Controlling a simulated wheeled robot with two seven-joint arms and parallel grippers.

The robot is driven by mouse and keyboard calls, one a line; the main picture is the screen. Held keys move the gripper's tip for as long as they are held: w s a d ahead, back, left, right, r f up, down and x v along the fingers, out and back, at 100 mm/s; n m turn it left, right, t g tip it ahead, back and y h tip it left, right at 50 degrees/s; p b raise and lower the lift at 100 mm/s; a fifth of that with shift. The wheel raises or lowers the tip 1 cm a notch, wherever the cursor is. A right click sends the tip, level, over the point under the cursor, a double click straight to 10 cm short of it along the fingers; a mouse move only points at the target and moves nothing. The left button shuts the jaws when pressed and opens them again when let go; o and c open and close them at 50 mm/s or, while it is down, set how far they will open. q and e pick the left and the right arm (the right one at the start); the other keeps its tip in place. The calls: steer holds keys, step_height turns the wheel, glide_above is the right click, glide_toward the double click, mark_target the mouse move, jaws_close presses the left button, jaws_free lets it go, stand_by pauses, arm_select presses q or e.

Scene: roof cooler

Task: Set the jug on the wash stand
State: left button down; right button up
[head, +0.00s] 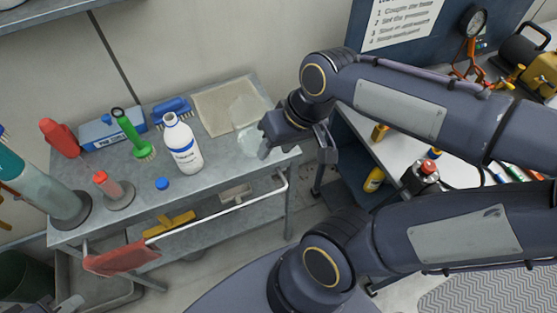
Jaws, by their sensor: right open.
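A clear, see-through vessel that looks like the jug (246,138) is at the right end of the grey metal wash stand (217,160), by a beige mat (210,112). It appears upright on the stand top, but its outline is faint. My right gripper (295,152) is open, pointing down at the stand's right edge. One finger is close beside the jug, and the other is out past the edge. Nothing shows between the fingers. Part of my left gripper (50,305) shows at the bottom left corner, cut off by the frame.
A cluttered bench (392,160) is at right.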

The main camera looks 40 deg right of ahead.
steer(key=s+a, duration=0.1)
steer(key=s+a+t, duration=0.1)
steer(key=s, duration=0.1)
steer(key=s+t+y, duration=0.1)
steer(key=shift+s+a+f, duration=0.15)
steer(key=shift+a+f, duration=0.15)
steer(key=shift+a, duration=0.1)
